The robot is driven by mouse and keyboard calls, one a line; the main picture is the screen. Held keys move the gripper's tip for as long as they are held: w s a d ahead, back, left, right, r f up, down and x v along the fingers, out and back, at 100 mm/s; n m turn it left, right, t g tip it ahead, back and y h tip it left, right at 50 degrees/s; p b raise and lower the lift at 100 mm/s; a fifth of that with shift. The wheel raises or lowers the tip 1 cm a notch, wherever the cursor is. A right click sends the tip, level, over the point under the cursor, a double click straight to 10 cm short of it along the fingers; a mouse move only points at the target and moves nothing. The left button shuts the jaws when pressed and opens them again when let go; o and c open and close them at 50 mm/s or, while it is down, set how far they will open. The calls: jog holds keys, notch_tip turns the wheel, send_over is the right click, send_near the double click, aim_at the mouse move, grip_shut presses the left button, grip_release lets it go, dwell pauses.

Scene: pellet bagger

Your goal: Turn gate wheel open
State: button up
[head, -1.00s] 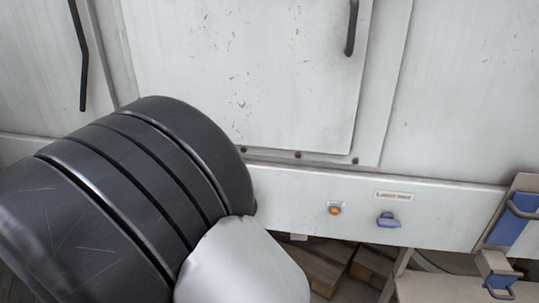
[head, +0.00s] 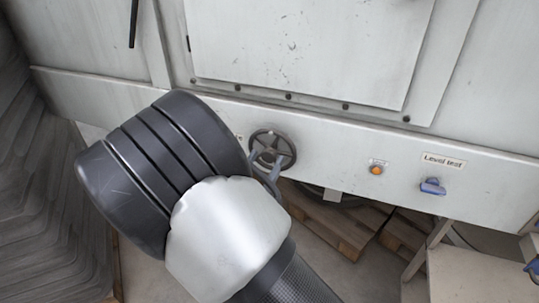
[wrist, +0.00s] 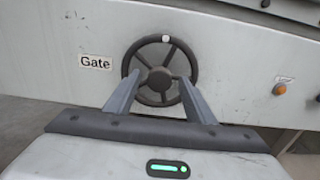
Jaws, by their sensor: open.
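The gate wheel (head: 272,149) is a dark spoked handwheel on the pale lower panel of the machine. In the wrist view the wheel (wrist: 160,70) is near the middle, with a white knob at the top of its rim and a "Gate" label (wrist: 95,62) to its left. My gripper (wrist: 160,80) is open, its two grey fingers pointing at the wheel, one on each side of the hub in the picture. I cannot tell whether they touch it. In the head view my arm hides most of the gripper; a finger shows just below the wheel.
An orange button (head: 376,170) and a blue knob (head: 432,186) under a "Level test" label (head: 443,161) sit to the right on the panel. Wooden pallets (head: 335,220) lie below. A beige stand (head: 470,275) is at the lower right.

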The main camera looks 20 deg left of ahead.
aim_at(268, 157)
jog(key=shift+w+d, duration=0.15)
jog(key=shift+w, duration=1.75)
grip_shut()
